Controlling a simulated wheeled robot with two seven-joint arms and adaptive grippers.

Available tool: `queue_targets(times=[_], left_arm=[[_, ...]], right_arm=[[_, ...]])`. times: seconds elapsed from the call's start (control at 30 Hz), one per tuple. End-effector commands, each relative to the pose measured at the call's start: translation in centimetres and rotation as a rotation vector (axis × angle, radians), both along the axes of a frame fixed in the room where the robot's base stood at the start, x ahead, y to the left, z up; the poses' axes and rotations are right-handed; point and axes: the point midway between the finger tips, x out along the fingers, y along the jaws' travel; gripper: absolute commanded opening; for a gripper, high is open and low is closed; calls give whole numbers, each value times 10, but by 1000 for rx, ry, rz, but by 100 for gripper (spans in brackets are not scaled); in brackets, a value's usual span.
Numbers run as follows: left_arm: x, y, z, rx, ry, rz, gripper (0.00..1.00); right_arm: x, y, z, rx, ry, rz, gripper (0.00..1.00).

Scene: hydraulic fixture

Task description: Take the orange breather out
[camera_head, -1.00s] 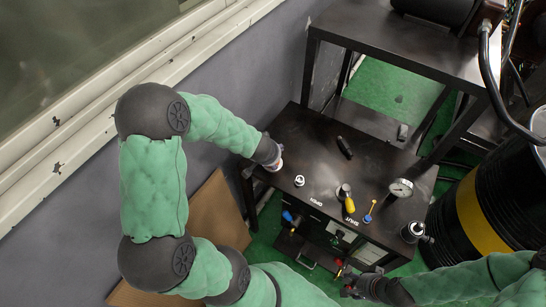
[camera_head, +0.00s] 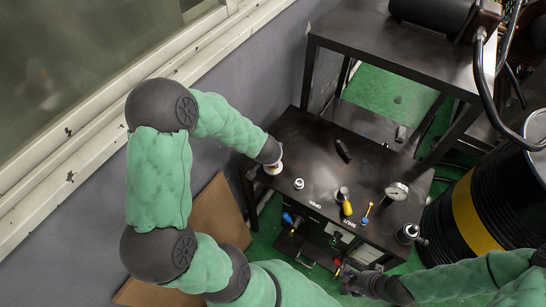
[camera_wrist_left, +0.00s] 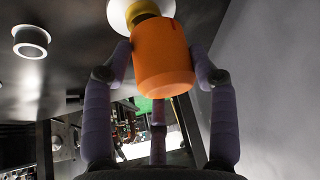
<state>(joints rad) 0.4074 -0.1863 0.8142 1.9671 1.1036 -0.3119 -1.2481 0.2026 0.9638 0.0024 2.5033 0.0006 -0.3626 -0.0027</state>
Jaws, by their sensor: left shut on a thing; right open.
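The orange breather (camera_wrist_left: 162,58) fills the upper middle of the left wrist view. My left gripper (camera_wrist_left: 161,72) is shut on it, one finger on each side. A yellow neck (camera_wrist_left: 142,14) and a white round seat (camera_wrist_left: 121,18) show just beyond the breather. I cannot tell whether the breather is still seated. In the head view my left gripper (camera_head: 270,160) is at the black table's left end, and its fingers hide most of the breather. My right gripper (camera_head: 352,283) is open and empty, low in front of the table.
A black drum (camera_head: 490,200) with a yellow band stands right. A wall is close on the left.

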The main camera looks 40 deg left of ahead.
Motion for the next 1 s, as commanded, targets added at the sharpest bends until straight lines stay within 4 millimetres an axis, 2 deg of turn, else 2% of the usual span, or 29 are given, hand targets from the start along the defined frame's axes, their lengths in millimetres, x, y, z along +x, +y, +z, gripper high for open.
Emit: queue_targets(times=[0.5, 1.0], left_arm=[[-1, -1, 19, -2, 2, 0, 19], [0, -2, 19, -3, 2, -5, 19]], right_arm=[[0, 0, 23, 0, 0, 0, 52], [0, 0, 23, 0, 0, 0, 52]])
